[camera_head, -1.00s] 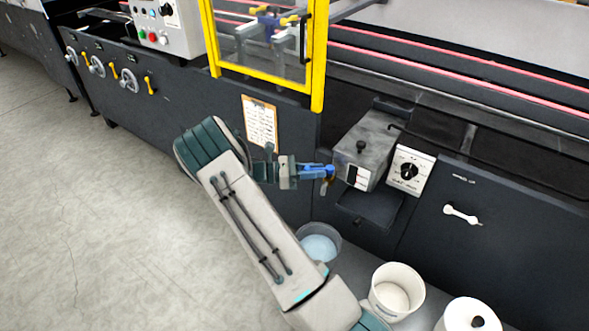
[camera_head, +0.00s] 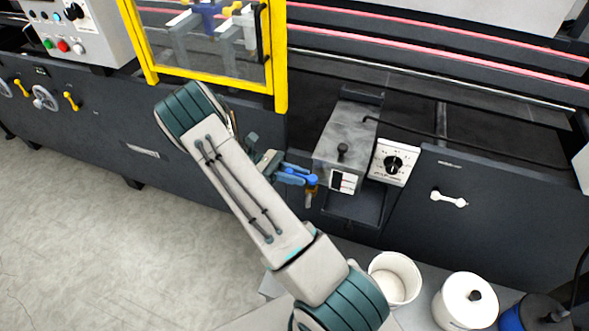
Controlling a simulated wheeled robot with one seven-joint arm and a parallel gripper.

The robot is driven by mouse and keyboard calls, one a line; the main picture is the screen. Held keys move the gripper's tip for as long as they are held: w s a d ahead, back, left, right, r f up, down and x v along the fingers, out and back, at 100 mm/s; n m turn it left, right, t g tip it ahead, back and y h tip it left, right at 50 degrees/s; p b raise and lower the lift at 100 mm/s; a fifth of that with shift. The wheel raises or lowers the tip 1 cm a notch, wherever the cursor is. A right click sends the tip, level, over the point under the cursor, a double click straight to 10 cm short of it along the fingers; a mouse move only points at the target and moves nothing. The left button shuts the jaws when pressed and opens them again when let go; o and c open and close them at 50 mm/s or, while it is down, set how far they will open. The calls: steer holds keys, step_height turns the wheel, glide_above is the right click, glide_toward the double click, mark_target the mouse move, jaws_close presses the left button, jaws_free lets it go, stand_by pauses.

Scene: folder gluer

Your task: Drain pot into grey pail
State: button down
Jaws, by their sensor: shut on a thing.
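The pot (camera_head: 345,150) is a grey metal box with a black knob on its lid, mounted on the dark machine front. A small brass tap (camera_head: 310,192) with a blue top shows at the pot's lower left. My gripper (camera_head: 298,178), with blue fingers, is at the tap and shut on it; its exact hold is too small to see. I cannot tell whether liquid runs from the tap. The grey pail is not visible now; my arm covers the floor area below the tap.
A white dial box (camera_head: 393,162) sits right of the pot. A white open bucket (camera_head: 394,279) and a white lidded bucket (camera_head: 467,301) stand at the lower right, with a dark-topped blue container (camera_head: 535,313) beyond. A yellow-framed guard (camera_head: 281,60) rises behind my arm.

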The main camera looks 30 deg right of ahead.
steer(key=shift+d, duration=0.1)
stand_by(0.3)
steer(key=c, duration=1.2)
jaws_free()
steer(key=shift+d, duration=0.1)
steer(key=shift+a, duration=0.2)
steer(key=v, duration=1.3)
steer(key=shift+w, duration=0.35)
steer(key=shift+a, duration=0.1)
steer(key=shift+r, duration=0.1)
